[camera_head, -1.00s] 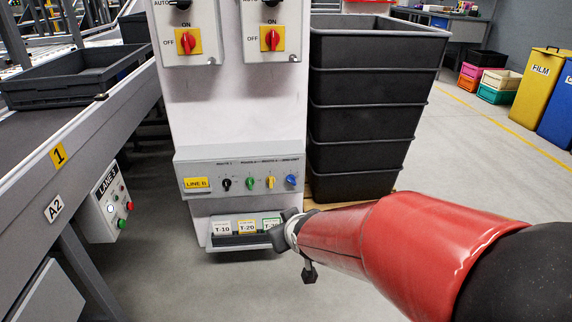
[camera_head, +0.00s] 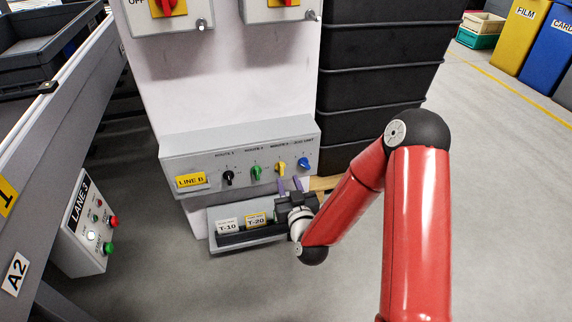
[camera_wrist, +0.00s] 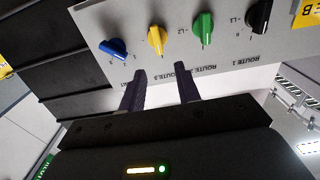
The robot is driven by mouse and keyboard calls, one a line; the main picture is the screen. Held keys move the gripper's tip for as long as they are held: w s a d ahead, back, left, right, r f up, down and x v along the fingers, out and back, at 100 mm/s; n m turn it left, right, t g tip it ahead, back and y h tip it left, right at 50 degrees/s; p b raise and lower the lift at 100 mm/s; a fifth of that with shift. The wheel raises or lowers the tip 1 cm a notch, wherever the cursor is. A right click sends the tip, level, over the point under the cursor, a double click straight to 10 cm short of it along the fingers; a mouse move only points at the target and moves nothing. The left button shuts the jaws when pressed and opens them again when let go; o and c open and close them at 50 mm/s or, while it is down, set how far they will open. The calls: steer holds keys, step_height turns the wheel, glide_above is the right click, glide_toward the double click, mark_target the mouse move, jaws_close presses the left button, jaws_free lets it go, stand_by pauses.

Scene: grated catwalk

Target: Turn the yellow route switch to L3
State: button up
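The yellow route switch (camera_head: 280,169) is a small knob on the grey LINE B panel (camera_head: 240,142), between the green and blue knobs. It also shows in the wrist view (camera_wrist: 157,38), where the panel appears upside down. Its handle looks roughly upright, but I cannot read its position mark. My gripper (camera_head: 290,184) is just below the yellow and blue knobs. In the wrist view its two dark purple fingers (camera_wrist: 160,72) are apart with nothing between them. The fingertips are a short way below the yellow knob and do not appear to grip it.
Beside it are a black knob (camera_head: 228,178), a green knob (camera_head: 256,172) and a blue knob (camera_head: 303,163). A tag tray (camera_head: 245,239) juts out below the panel. Black stacked bins (camera_head: 375,75) stand at right. A LANE 3 box (camera_head: 82,225) hangs at left.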

mark_target(282, 166)
steer(key=p+x, duration=0.1)
steer(key=x, duration=0.5)
steer(key=shift+w, duration=0.3)
jaws_close()
